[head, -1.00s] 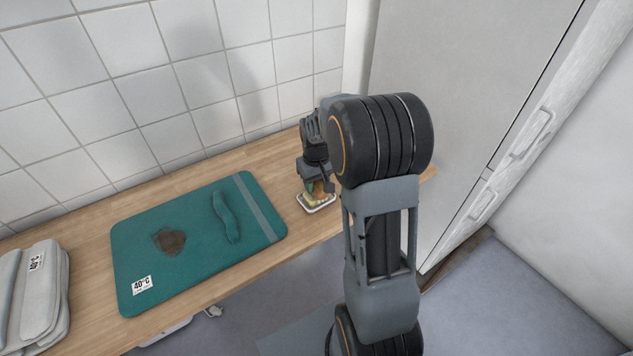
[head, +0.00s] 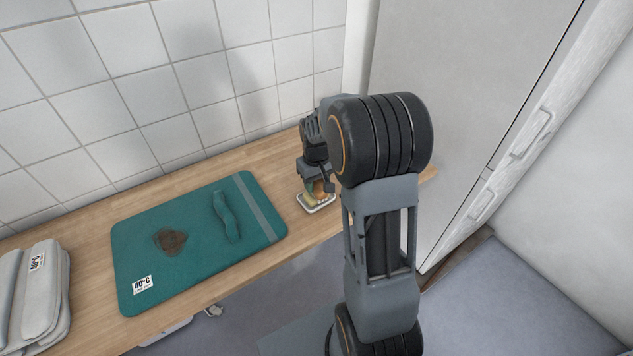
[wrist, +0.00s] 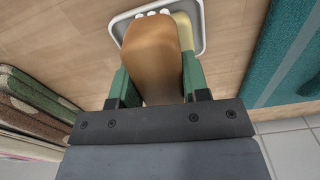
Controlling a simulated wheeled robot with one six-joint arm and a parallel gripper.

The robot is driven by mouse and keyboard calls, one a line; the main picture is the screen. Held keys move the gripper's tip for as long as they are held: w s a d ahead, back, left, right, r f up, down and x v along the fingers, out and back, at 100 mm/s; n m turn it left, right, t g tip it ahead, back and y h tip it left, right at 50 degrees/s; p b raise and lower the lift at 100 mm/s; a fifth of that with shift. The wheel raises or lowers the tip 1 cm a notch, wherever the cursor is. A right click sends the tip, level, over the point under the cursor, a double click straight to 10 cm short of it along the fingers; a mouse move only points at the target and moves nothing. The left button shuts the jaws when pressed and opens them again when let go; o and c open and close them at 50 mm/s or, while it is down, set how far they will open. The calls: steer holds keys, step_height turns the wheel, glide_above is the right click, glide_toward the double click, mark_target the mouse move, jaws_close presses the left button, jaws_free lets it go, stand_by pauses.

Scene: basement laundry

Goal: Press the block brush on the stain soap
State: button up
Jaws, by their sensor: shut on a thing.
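My gripper (wrist: 153,88) is shut on the block brush (wrist: 155,55), a brown wooden block between its green fingers in the wrist view. The brush is over the white soap dish (wrist: 117,31). The pale yellow stain soap (wrist: 186,40) shows in the dish beside and partly behind the brush, which hides much of it. White bristle tufts show at the brush's far end. Whether they touch the soap is hidden. In the head view my gripper (head: 318,180) points down at the dish (head: 318,209), near the counter's front edge.
A teal mat (head: 145,240) with a brown stain (head: 170,242) and a rumpled teal strip (head: 226,215) lies left of the dish. Folded grey cloths (head: 42,300) are at far left. A folded brown and green stack (wrist: 30,100) shows in the wrist view. A tall grey cabinet (head: 450,100) stands right.

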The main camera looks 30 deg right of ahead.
steer(key=shift+r+p, duration=2.85)
steer(key=shift+r, duration=0.65)
